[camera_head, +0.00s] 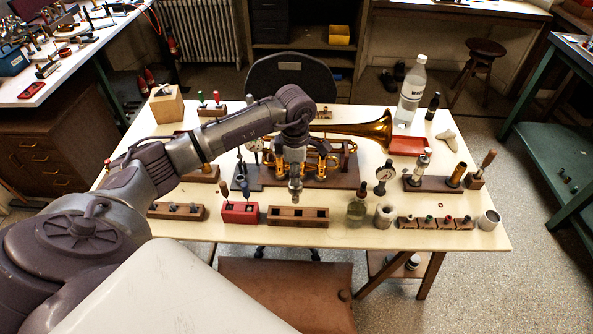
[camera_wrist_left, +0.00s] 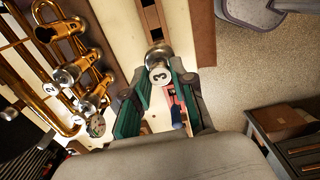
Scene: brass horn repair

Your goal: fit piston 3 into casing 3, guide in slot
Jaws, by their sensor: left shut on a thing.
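My left gripper (camera_head: 295,177) is above the front middle of the table, pointing down. In the left wrist view its teal fingers (camera_wrist_left: 159,88) are shut on piston 3 (camera_wrist_left: 159,74), a silver piece with a white cap marked 3. In the head view the piston (camera_head: 295,192) hangs below the fingers, above a wooden block with square holes (camera_head: 298,211). The brass horn (camera_head: 362,130) lies in a dark wooden cradle behind the gripper. Its valve casings (camera_wrist_left: 92,97) show to the left in the left wrist view. My arm partly hides them in the head view. The guide and slot cannot be made out.
A red tool block (camera_head: 240,217) and a wooden rack (camera_head: 177,212) stand left of the holed block. A water bottle (camera_head: 411,93) stands at the back right.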

